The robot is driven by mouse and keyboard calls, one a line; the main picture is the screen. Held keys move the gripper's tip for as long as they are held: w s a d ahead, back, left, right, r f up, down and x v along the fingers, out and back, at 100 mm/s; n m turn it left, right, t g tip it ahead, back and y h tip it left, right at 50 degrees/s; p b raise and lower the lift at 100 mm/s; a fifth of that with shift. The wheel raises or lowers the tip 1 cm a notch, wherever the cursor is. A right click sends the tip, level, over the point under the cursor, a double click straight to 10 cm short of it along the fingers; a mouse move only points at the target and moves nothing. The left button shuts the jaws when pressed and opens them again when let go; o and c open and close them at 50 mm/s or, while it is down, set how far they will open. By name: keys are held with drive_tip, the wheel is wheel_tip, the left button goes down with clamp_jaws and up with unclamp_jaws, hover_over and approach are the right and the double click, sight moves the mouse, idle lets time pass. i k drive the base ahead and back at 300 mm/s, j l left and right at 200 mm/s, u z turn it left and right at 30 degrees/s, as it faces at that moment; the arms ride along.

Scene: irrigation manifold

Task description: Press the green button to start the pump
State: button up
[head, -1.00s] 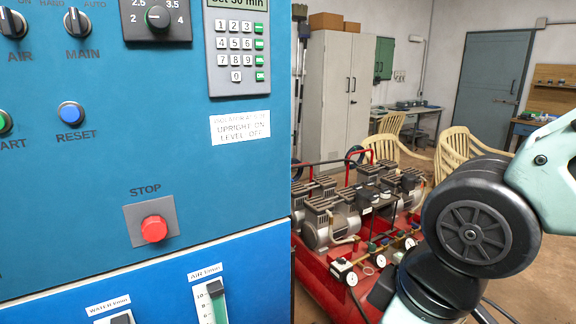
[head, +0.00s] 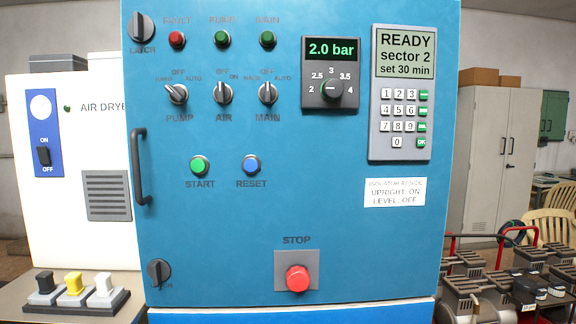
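The green START button (head: 200,166) is on the blue cabinet door (head: 330,220), left of the blue RESET button (head: 251,166). It has a pale ring around it and its label below, and nothing covers it. The display (head: 405,53) reads "READY sector 2 set 30 min". The pressure display (head: 331,49) reads "2.0 bar". My gripper is not in the head view now.
A red STOP button (head: 298,278) is low on the door. Knobs PUMP (head: 177,94), AIR (head: 223,94) and MAIN (head: 268,94) sit above START. A door handle (head: 139,166) juts out at left. A white air dryer (head: 70,220) stands left, compressors (head: 475,290) right.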

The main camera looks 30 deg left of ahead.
sight(198, 164)
drive_tip(key=u, duration=1.55)
drive_tip(key=j, duration=0.1)
